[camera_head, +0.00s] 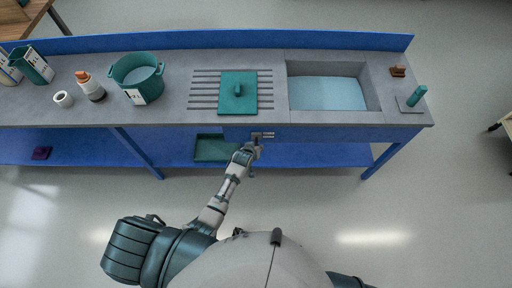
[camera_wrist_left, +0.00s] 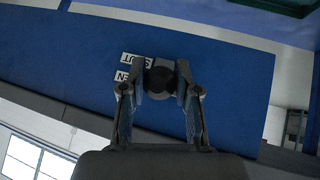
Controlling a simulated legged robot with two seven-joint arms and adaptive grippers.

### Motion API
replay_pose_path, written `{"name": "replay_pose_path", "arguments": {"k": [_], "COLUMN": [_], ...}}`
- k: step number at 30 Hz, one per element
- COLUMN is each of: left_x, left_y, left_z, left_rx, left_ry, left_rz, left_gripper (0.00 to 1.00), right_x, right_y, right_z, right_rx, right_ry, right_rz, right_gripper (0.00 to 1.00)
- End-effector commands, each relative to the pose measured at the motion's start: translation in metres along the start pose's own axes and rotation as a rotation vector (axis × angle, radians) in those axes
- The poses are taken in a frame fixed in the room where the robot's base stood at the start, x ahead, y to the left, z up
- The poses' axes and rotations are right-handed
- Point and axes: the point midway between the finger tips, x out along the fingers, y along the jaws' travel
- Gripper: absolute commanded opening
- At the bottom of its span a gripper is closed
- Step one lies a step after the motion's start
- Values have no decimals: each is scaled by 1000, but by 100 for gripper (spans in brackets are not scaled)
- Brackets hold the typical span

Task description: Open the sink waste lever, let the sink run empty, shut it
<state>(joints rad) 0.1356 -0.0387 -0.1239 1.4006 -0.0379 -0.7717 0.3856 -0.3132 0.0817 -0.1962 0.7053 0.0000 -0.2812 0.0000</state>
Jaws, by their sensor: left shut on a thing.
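The grey sink (camera_head: 372,85) is set in the right part of the bench and holds pale blue water (camera_head: 327,93). My left gripper (camera_head: 256,142) is at the blue front panel below the worktop, left of the sink. In the left wrist view, my left gripper (camera_wrist_left: 160,90) is shut on a dark round lever end (camera_wrist_left: 160,80), taken as the waste lever. White labels (camera_wrist_left: 131,68) beside it are partly covered; one ends in "EN". The fingers hide much of the lever, so I cannot tell its setting. My right gripper is out of view.
A teal lid (camera_head: 238,100) lies on the ribbed drainer. A teal pot (camera_head: 138,78), a bottle (camera_head: 90,86) and a white cup (camera_head: 63,99) stand at left. A teal upright piece (camera_head: 417,95) and a brown block (camera_head: 398,71) are right of the sink. A teal tray (camera_head: 215,149) sits below.

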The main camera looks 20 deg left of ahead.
Motion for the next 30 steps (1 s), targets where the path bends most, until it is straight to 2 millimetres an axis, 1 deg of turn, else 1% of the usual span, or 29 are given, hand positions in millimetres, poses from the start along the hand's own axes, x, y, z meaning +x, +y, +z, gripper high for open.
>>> {"name": "replay_pose_path", "arguments": {"k": [1,2,9,15,30], "left_x": [-4,-5,-6,-6,-5], "left_y": [2,2,3,3,3], "left_z": [-10,-11,-15,-16,-17], "left_rx": [-4,-6,-25,-35,-42], "left_ry": [-4,-15,-84,-122,-140], "left_rz": [1,0,-4,-7,-8], "left_gripper": [0,0,0,0,0], "right_x": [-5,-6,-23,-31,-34], "right_y": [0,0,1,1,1], "right_z": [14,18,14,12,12], "right_rx": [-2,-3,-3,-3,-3], "right_ry": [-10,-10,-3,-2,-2], "right_rz": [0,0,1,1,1], "right_gripper": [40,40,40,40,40]}}
